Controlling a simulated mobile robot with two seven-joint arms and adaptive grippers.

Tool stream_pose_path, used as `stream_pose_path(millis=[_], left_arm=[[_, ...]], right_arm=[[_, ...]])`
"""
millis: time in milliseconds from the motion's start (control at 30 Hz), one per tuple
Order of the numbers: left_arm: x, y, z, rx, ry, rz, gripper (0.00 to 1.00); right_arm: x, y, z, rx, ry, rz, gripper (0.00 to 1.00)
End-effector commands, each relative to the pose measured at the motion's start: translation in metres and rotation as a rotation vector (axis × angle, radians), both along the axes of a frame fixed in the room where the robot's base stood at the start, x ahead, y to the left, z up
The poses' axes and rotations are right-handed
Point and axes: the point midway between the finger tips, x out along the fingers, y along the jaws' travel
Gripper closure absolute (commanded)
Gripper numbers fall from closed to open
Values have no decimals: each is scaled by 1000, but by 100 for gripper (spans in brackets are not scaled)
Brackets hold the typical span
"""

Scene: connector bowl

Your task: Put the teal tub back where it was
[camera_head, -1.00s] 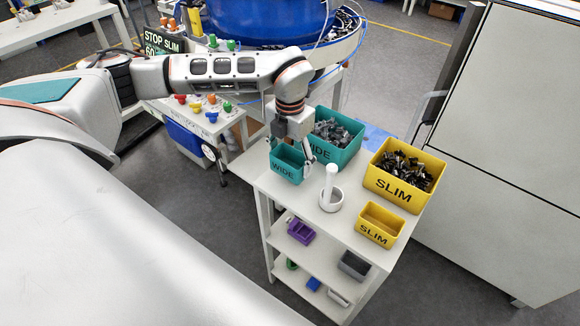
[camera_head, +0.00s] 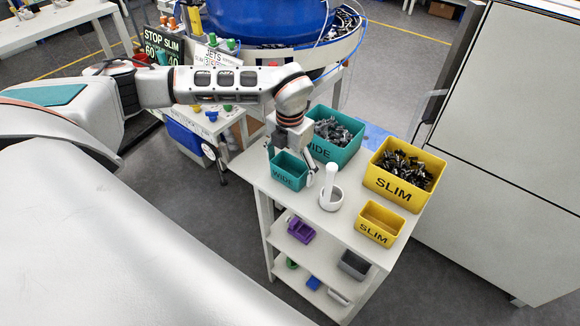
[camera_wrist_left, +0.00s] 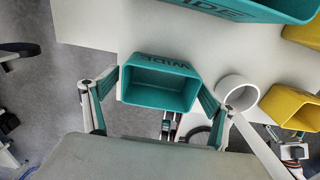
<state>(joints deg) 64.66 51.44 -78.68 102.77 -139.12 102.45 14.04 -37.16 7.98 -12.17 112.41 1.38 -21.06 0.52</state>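The small teal tub (camera_head: 289,172), labelled WIDE, is upright at the near left part of the white table top (camera_head: 345,225). It also shows in the left wrist view (camera_wrist_left: 160,85), empty. My left gripper (camera_head: 291,165) reaches down over it, with one finger at each side of the tub. In the wrist view the fingers (camera_wrist_left: 158,92) lie against its two ends, shut on it. I cannot tell whether its base touches the table. My right gripper is not in view.
A large teal bin (camera_head: 335,142) of connectors stands just behind the tub. A white mortar with a pestle (camera_head: 330,190) is close on the right. Yellow bins, large (camera_head: 390,182) and small (camera_head: 380,223), are farther right. The table's near left edge is close.

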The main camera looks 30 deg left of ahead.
Motion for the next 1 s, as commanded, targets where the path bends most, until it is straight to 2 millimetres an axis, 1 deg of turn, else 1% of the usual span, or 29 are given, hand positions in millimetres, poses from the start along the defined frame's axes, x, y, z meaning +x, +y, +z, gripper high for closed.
stream_pose_path(millis=[133,233,500,600,700,833,1000], left_arm=[[1,0,8,0,-2,0,14],[1,0,21,1,-5,0,14],[1,0,76,1,-5,0,14],[1,0,94,1,-4,1,14],[1,0,108,1,-3,0,14],[0,0,119,0,-1,0,14],[0,0,123,0,0,0,14]], right_arm=[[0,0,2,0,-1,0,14],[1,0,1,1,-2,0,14],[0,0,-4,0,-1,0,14],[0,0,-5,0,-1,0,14],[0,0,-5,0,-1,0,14],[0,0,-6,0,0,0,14],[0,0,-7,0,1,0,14]])
